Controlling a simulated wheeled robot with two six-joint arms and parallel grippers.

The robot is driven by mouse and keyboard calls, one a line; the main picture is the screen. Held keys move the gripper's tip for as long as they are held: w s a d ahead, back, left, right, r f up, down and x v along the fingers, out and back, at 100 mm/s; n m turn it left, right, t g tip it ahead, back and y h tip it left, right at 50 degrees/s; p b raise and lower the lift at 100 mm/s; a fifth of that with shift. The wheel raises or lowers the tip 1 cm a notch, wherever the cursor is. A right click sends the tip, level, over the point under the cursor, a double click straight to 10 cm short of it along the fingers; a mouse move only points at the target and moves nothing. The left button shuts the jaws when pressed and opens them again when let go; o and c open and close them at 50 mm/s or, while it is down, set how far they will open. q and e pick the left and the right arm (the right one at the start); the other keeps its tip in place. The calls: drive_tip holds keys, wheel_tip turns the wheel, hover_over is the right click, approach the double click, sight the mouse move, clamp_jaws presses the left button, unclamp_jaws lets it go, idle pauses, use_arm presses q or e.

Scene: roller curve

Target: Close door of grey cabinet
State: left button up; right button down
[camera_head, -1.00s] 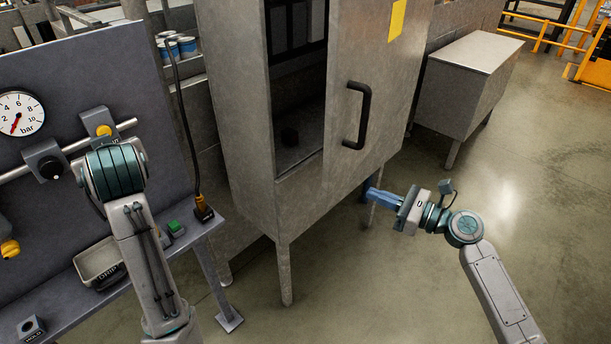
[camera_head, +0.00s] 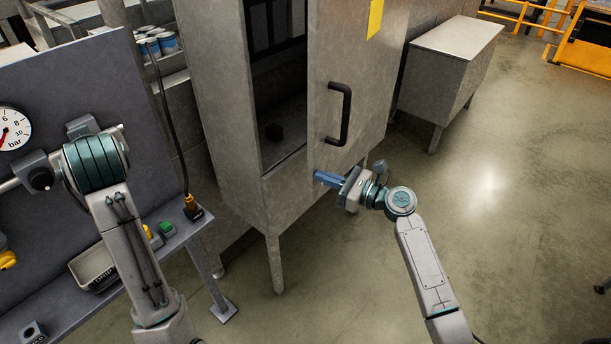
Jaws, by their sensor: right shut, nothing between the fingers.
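The grey cabinet (camera_head: 222,100) stands in the middle of the head view on thin legs. Its door (camera_head: 375,85) is open at the right side and carries a black vertical handle (camera_head: 346,115) and a yellow label. The dark interior shows to the left of the door, with a small dark round thing on its floor. My right gripper (camera_head: 318,178) is shut and empty, with its blue fingers at the lower edge of the door, below and left of the handle. Whether the fingers touch the door I cannot tell. My left arm is at the left; its gripper is not visible.
A dark panel with a pressure gauge (camera_head: 12,128) and a bench with a tray (camera_head: 92,266) stand at the left. A low grey box on legs (camera_head: 450,75) stands right of the cabinet. Open floor (camera_head: 500,220) lies at the right.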

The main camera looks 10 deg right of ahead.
drive_tip(key=x, duration=0.9)
drive_tip(key=shift+w, duration=0.15)
drive_tip(key=shift+a, duration=0.15)
